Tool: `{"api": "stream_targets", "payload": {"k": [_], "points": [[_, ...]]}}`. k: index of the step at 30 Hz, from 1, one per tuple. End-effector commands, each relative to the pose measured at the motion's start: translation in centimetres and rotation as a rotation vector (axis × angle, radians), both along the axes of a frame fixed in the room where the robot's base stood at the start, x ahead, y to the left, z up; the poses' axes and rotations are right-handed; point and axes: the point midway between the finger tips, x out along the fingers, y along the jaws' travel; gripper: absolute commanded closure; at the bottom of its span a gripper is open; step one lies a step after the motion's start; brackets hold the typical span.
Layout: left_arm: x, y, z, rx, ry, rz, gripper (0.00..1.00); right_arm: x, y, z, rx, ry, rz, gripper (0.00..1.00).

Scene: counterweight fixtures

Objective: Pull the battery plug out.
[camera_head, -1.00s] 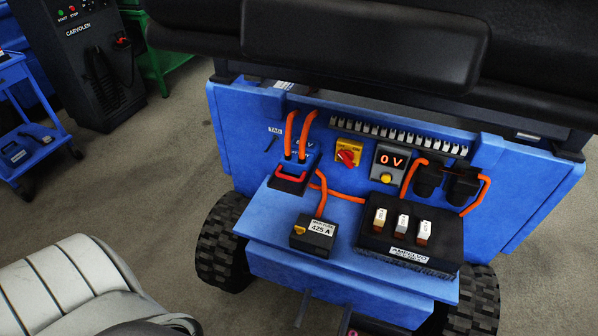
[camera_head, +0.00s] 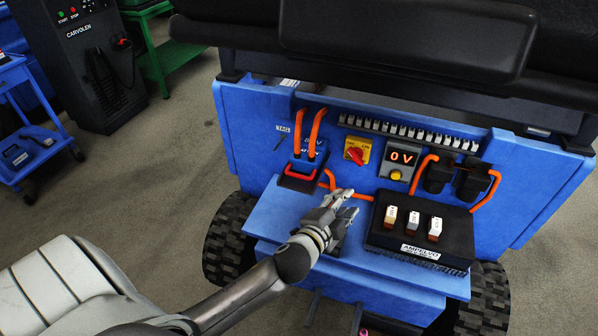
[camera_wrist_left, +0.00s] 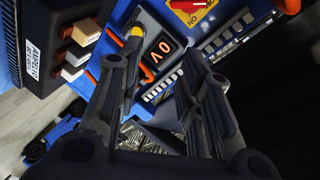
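The battery plug (camera_head: 300,172) is a dark block with a red handle, at the left end of the blue shelf. Two orange cables (camera_head: 307,132) run down into its housing. It looks seated. My left gripper (camera_head: 352,201) is over the middle of the shelf, right of the plug and apart from it. Its fingers are spread with nothing between them, also in the left wrist view (camera_wrist_left: 160,50). The plug does not show in the wrist view. My right gripper is not in view.
A red switch on a yellow plate (camera_head: 356,151) and a display reading 0 V (camera_head: 403,158) sit on the blue panel. A black box (camera_head: 420,235) with three fuses stands right of my gripper. A dark overhang (camera_head: 400,45) is above the panel.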

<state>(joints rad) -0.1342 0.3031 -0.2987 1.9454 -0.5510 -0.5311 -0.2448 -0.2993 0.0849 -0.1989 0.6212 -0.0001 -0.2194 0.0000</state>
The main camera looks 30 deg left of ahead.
Motion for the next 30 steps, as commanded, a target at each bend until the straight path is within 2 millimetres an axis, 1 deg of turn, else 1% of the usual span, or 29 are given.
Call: {"api": "stream_targets", "payload": {"k": [1,2,3,5,6,8,9,11,12,13,15,17,18,20,21,23,24,26,27,29,30], "points": [[1.6,-1.0,2.9,0.091,-0.103,-0.07,0.66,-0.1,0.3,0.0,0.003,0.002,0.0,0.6],[2.3,-1.7,4.5,0.15,-0.165,-0.113,0.66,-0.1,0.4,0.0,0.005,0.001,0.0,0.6],[3.2,-2.9,6.6,0.234,-0.247,-0.176,0.66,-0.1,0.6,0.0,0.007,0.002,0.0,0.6],[4.1,-4.8,9.4,0.37,-0.371,-0.274,0.66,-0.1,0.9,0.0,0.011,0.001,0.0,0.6],[4.4,-6.3,11.1,0.467,-0.453,-0.343,0.66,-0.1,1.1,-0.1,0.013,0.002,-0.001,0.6],[4.6,-8.4,13.0,0.621,-0.568,-0.451,0.66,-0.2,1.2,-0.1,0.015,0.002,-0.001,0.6],[4.6,-9.8,13.9,0.727,-0.642,-0.525,0.66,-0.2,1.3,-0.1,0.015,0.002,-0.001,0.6],[4.3,-11.7,14.6,0.888,-0.741,-0.638,0.66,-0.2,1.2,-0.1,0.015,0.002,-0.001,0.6],[4.1,-12.8,14.7,0.997,-0.8,-0.715,0.66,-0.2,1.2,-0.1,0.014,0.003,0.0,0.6],[3.9,-13.4,14.6,1.08,-0.84,-0.773,0.66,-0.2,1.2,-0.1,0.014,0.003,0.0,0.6],[3.6,-14.3,13.8,1.273,-0.919,-0.915,0.66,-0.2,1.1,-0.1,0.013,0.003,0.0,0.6],[3.4,-14.4,12.5,1.439,-0.966,-1.042,0.66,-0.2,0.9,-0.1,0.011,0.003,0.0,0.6],[3.3,-14.0,11.5,1.549,-0.987,-1.13,0.66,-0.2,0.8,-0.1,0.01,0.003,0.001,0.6],[3.5,-12.7,9.9,1.709,-0.998,-1.267,0.66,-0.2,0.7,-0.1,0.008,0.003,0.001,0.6],[3.6,-11.4,8.8,1.812,-0.992,-1.365,0.66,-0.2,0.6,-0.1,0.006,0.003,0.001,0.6],[4.0,-8.7,7.3,1.959,-0.958,-1.515,0.66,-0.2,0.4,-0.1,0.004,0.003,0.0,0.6],[4.3,-6.5,6.5,2.049,-0.92,-1.618,0.66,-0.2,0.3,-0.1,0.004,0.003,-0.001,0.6],[4.7,-2.8,5.7,2.165,-0.841,-1.773,0.66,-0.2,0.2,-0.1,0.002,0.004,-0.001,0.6],[4.9,-0.2,5.4,2.227,-0.775,-1.875,0.66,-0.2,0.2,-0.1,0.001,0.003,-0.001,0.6],[5.1,3.7,5.4,2.297,-0.663,-2.017,0.66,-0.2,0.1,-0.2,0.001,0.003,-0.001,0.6],[5.1,6.0,5.6,-2.255,0.568,2.036,0.66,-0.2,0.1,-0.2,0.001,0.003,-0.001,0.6]]}}
